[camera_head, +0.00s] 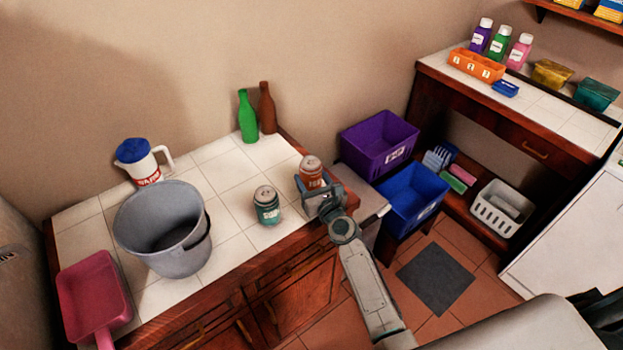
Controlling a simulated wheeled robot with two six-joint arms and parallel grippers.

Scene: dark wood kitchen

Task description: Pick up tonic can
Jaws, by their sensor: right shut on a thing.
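Two cans with pale lids are at the right end of the white tiled counter (235,250). One is orange-red (311,170), the other teal (266,206). Their labels are too small to read, so I cannot tell which is the tonic can. My right gripper (314,190) reaches in from the lower right and is shut on the orange-red can, hiding its lower part. I cannot tell whether that can touches the counter. The teal can stands upright just left of the gripper, apart from it. My left gripper is not in view.
A grey bucket (150,235), a white jug with a blue lid (143,160) and a pink dustpan (92,290) are on the left of the counter. Green (247,118) and brown (267,108) bottles stand at the back. Purple (378,140) and blue (408,192) crates are to the right.

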